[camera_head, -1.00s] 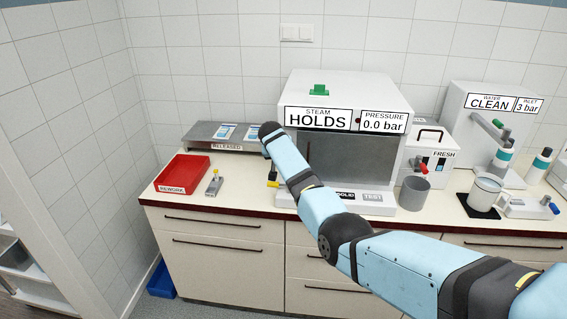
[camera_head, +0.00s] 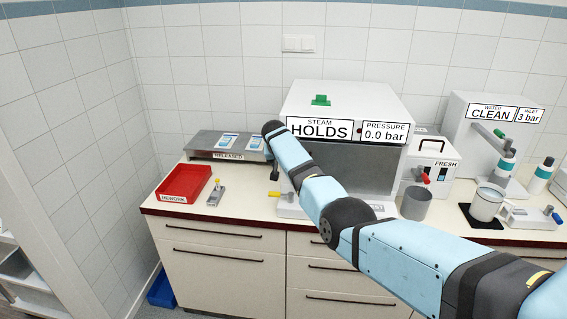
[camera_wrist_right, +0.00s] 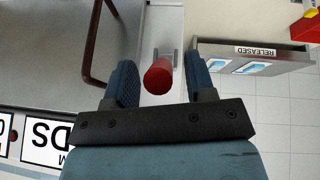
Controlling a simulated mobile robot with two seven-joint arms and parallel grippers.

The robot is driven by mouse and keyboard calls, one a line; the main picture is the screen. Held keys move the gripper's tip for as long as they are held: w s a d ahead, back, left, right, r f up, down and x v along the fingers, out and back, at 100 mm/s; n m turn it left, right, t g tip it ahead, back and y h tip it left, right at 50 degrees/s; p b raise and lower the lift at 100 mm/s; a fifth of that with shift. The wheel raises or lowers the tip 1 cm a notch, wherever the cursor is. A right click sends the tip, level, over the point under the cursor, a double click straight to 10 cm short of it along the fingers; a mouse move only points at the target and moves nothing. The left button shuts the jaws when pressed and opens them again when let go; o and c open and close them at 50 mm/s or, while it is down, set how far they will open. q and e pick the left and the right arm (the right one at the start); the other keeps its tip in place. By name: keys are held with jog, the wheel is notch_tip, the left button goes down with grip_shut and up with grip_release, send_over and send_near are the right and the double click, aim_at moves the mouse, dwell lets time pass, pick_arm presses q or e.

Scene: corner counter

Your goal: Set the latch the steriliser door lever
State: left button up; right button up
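The steriliser (camera_head: 345,100) is a white box on the counter, with labels reading "STEAM HOLDS" and "PRESSURE 0.0 bar". My right arm crosses in front of it and hides much of its door. In the right wrist view a red cylindrical grip (camera_wrist_right: 158,76), apparently the door lever's end, stands between the two fingers of my right gripper (camera_wrist_right: 159,82). A gap shows on each side of the grip, so the gripper is open around it. My left gripper is not in view.
A brown bar handle (camera_wrist_right: 92,45) lies close beside one finger. A grey "RELEASED" shelf (camera_head: 200,143) with pouches and a red "REWORK" tray (camera_head: 183,184) stand left of the steriliser. A grey cup (camera_head: 415,203) and the "FRESH" box (camera_head: 432,160) stand to its right.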

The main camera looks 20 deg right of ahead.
jog(key=b+v, duration=0.1)
jog(key=v, duration=1.2)
jog(key=shift+s+r, duration=0.15)
jog(key=shift+r, duration=0.2)
jog(key=shift+a+f, duration=0.1)
jog(key=shift+a, duration=0.05)
jog(key=s+f+n+t, duration=0.1)
jog(key=s+f, duration=0.2)
jog(key=f, duration=0.6)
jog(key=s+f+n+t, duration=0.1)
jog(key=s+f, duration=0.2)
jog(key=f, duration=0.5)
jog(key=s+a+f+n+t+y, duration=0.2)
jog(key=s+f+n, duration=0.1)
jog(key=s+f, duration=1.05)
jog(key=s+a+f+n+t+y, duration=0.1)
jog(key=s+a+f, duration=0.25)
jog(key=s, duration=0.55)
jog(key=s+a+f+n+y, duration=0.15)
jog(key=s+f, duration=0.25)
jog(key=s, duration=0.4)
jog(key=s+a+r+y, duration=0.1)
jog(key=s+a, duration=0.1)
jog(key=s, duration=0.5)
jog(key=s+a+r+t+y, duration=0.1)
jog(key=s+a, duration=0.2)
jog(key=s, duration=0.5)
jog(key=shift+r+t+y+p, duration=0.25)
jog(key=shift+t+y+p, duration=0.05)
jog(key=shift+y, duration=0.05)
